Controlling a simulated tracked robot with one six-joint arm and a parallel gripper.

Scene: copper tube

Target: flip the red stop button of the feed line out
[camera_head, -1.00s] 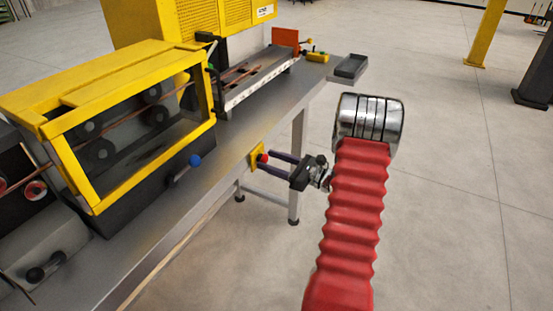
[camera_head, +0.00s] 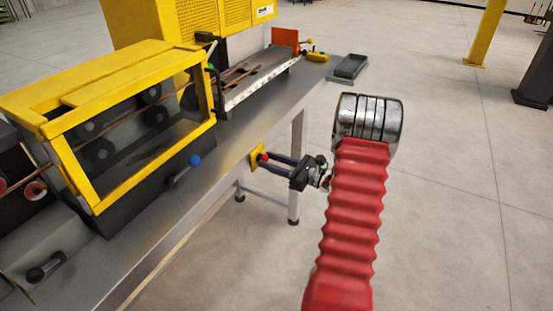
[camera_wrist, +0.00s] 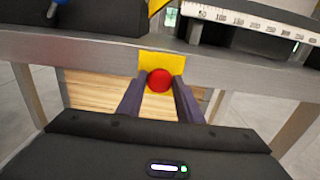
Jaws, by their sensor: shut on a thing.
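The red stop button (camera_wrist: 159,80) sits on a yellow plate (camera_wrist: 157,61) fixed to the front edge of the bench. In the head view the button (camera_head: 263,157) shows as a small red spot at the plate. My gripper (camera_wrist: 160,84) reaches in level from the front. Its two dark fingers lie on either side of the button, shut on it. In the head view the gripper (camera_head: 269,162) comes from the right, with the fingertips at the button. The sides of the button are partly hidden by the fingers.
The grey bench (camera_head: 225,150) carries a yellow-framed guard box (camera_head: 130,115) with a blue-knobbed lever (camera_head: 194,160). A ruled rail (camera_head: 258,82) with copper tube lies behind. A dark tray (camera_head: 350,66) stands at the far end.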

